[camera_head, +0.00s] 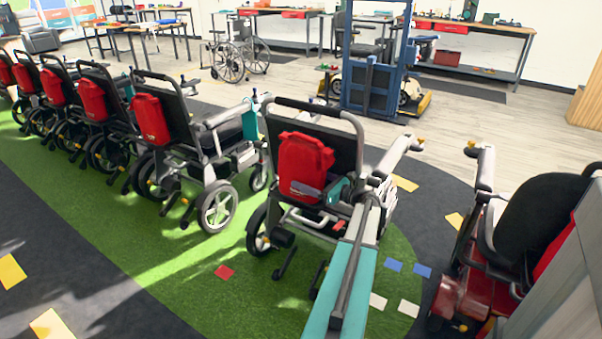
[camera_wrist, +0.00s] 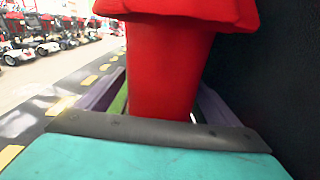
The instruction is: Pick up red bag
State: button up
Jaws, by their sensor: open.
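A red bag (camera_head: 306,166) hangs on the black backrest of the nearest power wheelchair (camera_head: 322,140) on the green mat. In the wrist view the red bag (camera_wrist: 165,70) fills the middle, with a wider flap on top. My teal arm reaches up from the bottom of the head view to the bag's lower right, where my gripper (camera_head: 330,190) is partly in front of the bag. In the wrist view my gripper (camera_wrist: 162,92) is open, one finger on each side of the bag's lower part. Whether the fingers touch it cannot be told.
Several similar wheelchairs with red bags (camera_head: 150,118) stand in a row to the left. A dark red scooter (camera_head: 520,240) stands close on the right. A blue frame (camera_head: 370,85) and workbenches (camera_head: 470,45) are behind. Open floor lies beyond the mat.

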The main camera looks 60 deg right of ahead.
aim_at(309, 170)
jog(key=shift+w, duration=0.1)
jog(key=shift+c, duration=0.4)
jog(key=c, duration=1)
jog(key=shift+r, duration=0.15)
jog(key=shift+r, duration=0.6)
notch_tip(309, 170, up, 2)
jog(key=shift+r+p, duration=0.1)
jog(key=shift+p, duration=0.35)
jog(key=s+a, duration=0.2)
jog(key=s, duration=0.2)
jog(key=s+a+r, duration=0.1)
jog(key=s+a, duration=0.2)
jog(key=s, duration=0.2)
jog(key=s+a+p, duration=0.1)
jog(key=s+a, duration=0.2)
jog(key=s, duration=0.1)
jog(key=shift+s+a+r, duration=0.15)
jog(key=shift+s+r, duration=0.05)
jog(key=shift+s, duration=0.15)
